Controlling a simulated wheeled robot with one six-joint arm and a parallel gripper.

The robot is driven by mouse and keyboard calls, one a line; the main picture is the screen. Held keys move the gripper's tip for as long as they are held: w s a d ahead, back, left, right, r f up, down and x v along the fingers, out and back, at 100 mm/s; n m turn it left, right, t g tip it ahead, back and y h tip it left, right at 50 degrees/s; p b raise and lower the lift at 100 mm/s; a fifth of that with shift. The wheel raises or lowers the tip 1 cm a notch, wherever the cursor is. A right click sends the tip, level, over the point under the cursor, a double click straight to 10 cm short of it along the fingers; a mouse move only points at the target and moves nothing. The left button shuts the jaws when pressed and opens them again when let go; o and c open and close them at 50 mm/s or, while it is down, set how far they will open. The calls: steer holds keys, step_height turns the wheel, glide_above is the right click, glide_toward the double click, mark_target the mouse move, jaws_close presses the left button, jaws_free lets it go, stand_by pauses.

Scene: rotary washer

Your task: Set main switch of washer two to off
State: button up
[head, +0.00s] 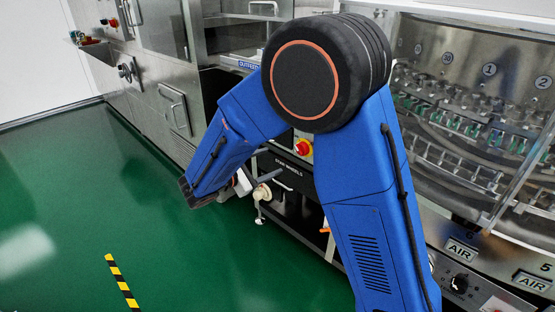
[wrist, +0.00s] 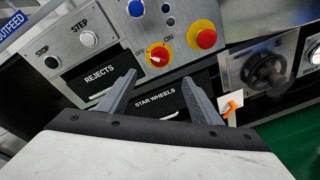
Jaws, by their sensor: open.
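In the wrist view, a red rotary switch (wrist: 158,55) sits on a yellow plate with OFF at its left and ON at its right. A small white mark shows on the knob, but I cannot tell its exact setting. My gripper (wrist: 160,80) is open and empty, its two grey fingers apart, with the switch beyond and between the tips. The fingers look clear of the panel. In the head view, a red knob on yellow (head: 303,147) shows between my arm links; I cannot tell whether it is this switch. No washer number is legible beside the switch.
A red mushroom button (wrist: 206,38) on yellow is right of the switch. A blue button (wrist: 135,8) and white STEP button (wrist: 88,39) are nearby. REJECTS (wrist: 98,76) and STAR WHEELS panels lie below. A handwheel (wrist: 268,74) protrudes at right. Green floor (head: 70,220) is open at left.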

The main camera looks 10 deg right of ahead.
steer(key=shift+v, duration=1.2)
steer(key=s+d+r+m+g+y, duration=0.2)
steer(key=s+d+m+g, duration=0.25)
steer(key=s+d, duration=0.45)
steer(key=s+d+r+m+g+y, duration=0.1)
steer(key=s+d+m+g+y, duration=0.15)
steer(key=s+d+m, duration=0.65)
steer(key=s+d+m+t+y, duration=0.1)
steer(key=s+m+y, duration=0.1)
steer(key=s+y, duration=0.2)
steer(key=s+d+r+m+t+y, duration=0.1)
steer(key=s+d+m+y, duration=0.1)
steer(key=s, duration=0.9)
steer(key=shift+s+m+y, duration=0.15)
steer(key=shift+m+y, duration=0.4)
steer(key=shift+y, duration=0.7)
steer(key=shift+d, duration=0.15)
